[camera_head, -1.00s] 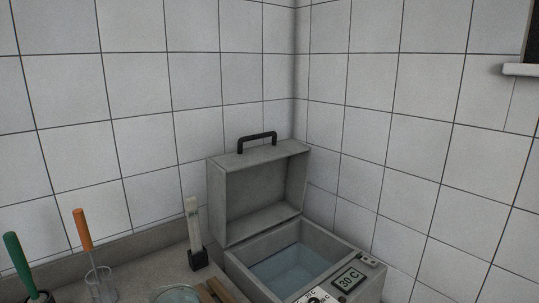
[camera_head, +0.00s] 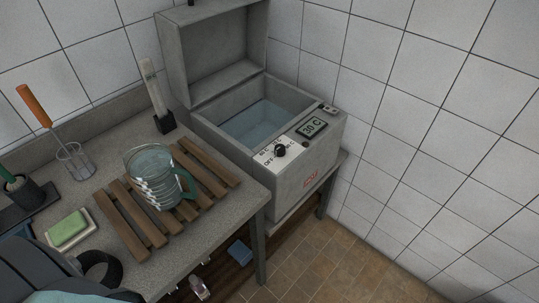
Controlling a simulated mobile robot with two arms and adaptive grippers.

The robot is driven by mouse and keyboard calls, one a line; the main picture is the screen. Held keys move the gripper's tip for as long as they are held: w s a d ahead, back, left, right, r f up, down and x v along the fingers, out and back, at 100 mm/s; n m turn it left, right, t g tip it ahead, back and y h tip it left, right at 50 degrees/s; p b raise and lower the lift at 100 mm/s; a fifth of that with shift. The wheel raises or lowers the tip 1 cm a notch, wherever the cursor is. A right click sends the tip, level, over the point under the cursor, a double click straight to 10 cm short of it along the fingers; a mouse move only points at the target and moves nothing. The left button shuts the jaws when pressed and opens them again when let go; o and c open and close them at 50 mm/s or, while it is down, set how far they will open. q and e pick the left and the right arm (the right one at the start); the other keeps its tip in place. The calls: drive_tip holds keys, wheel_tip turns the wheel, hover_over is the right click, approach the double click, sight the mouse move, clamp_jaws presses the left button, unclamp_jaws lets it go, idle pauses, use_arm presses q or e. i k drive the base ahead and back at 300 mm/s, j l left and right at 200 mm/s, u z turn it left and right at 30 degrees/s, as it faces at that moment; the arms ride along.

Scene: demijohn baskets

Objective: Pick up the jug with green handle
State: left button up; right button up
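The clear glass jug (camera_head: 152,186) with a green handle (camera_head: 186,186) stands upright on a slatted wooden rack (camera_head: 218,165) on the grey counter. The handle is on its right side, facing right. White markings run up its wall, and it seems to hold clear liquid, though I cannot be sure. Neither of my grippers can be made out in the head view. Nothing is touching the jug.
A grey water bath (camera_head: 318,175) with its lid open stands right of the rack, its display reading 30 C. A dark shape fills the lower left.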

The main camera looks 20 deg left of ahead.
sight(153, 167)
drive_tip(key=u, duration=1.6)
